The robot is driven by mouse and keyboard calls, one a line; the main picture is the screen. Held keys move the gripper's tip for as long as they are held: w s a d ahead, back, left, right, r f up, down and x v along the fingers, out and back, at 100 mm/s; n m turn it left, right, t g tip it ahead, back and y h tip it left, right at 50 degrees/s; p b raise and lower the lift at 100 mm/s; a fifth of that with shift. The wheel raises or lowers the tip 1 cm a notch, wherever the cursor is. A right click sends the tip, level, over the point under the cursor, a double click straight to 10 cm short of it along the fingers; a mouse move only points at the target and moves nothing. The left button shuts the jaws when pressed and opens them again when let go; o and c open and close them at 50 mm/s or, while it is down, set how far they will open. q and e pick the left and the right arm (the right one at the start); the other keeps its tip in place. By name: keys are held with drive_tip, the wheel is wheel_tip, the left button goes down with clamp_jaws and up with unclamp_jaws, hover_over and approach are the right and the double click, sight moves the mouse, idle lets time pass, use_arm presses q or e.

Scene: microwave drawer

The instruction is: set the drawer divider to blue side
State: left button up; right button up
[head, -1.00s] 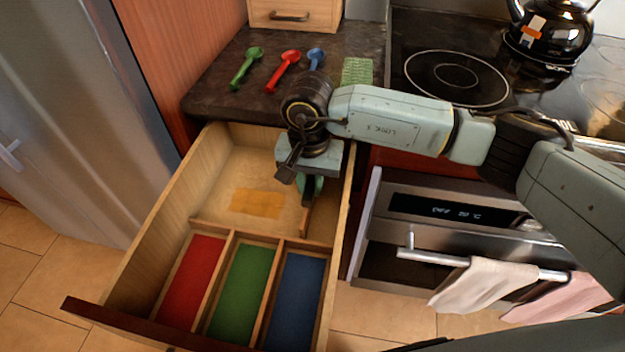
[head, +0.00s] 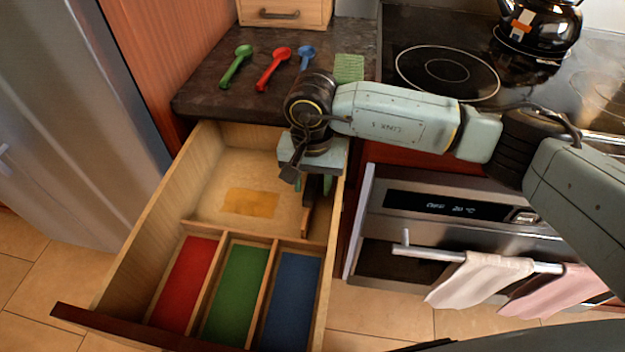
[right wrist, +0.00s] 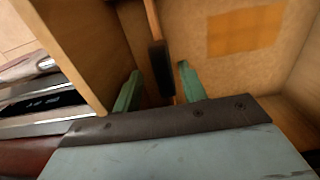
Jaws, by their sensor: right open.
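The open drawer (head: 140,235) has red (head: 184,285), green (head: 237,295) and blue (head: 292,302) compartments at its front. A thin wooden divider (head: 307,220) stands in the rear part, near the right wall, on the blue side. In the right wrist view the divider (right wrist: 152,22) has a dark grip (right wrist: 159,62). My right gripper (head: 317,188) reaches down into the drawer beside the right wall. Its two green fingers (right wrist: 160,80) are open, one on each side of the dark grip, with gaps visible. The hand hides part of the divider in the head view. My left gripper is out of view.
An orange patch (head: 250,203) lies on the bare rear floor of the drawer. Green (head: 235,66), red (head: 273,68) and blue (head: 306,56) spoons lie on the counter behind. The oven (head: 445,215) with towels stands close to the drawer's right.

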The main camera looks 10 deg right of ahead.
drive_tip(key=shift+r, duration=0.35)
use_arm(q)
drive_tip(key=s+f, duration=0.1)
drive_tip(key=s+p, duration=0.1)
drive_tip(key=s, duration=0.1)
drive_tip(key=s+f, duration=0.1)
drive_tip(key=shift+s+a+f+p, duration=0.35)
drive_tip(key=shift+p, duration=0.05)
use_arm(e)
wheel_tip(320, 180, up, 13)
drive_tip(key=shift+f, duration=0.15)
